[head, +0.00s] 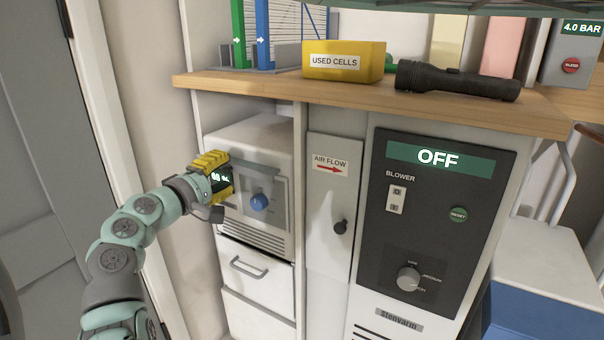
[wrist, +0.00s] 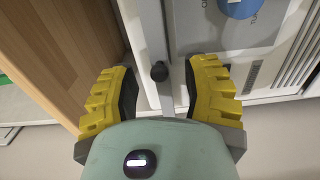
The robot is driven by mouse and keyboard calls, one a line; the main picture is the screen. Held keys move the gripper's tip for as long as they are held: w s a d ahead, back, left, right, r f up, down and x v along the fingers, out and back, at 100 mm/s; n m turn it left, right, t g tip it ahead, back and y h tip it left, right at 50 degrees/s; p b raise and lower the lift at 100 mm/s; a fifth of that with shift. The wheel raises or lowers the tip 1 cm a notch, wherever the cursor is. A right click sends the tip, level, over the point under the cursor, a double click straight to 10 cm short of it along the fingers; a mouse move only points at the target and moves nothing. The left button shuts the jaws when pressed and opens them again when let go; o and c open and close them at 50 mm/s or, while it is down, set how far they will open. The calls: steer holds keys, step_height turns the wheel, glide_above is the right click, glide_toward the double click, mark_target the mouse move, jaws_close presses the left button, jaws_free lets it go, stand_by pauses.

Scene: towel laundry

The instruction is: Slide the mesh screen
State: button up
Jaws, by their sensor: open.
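My gripper (head: 220,178), with yellow fingers, is at the left front of a white box unit (head: 262,135) in the cabinet bay. In the wrist view my gripper (wrist: 163,95) is open and empty. A small black knob (wrist: 159,72) on a narrow grey strip (wrist: 153,30) lies between the fingertips, with gaps on both sides. A blue dial (head: 259,202) is on the unit's front; it also shows in the wrist view (wrist: 238,6). No mesh is clearly visible on this unit. A wire grid (head: 315,22) stands on the worktop; I cannot tell whether it is the mesh screen.
The wooden worktop (head: 440,113) above holds a yellow "USED CELLS" box (head: 343,61) and a black flashlight (head: 458,80). Right of the bay are an "AIR FLOW" panel (head: 331,200) and a blower panel (head: 440,210) reading OFF. A drawer (head: 256,275) is below the unit.

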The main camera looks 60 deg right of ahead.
steer(key=shift+d, duration=0.1)
jaws_close()
stand_by(0.4)
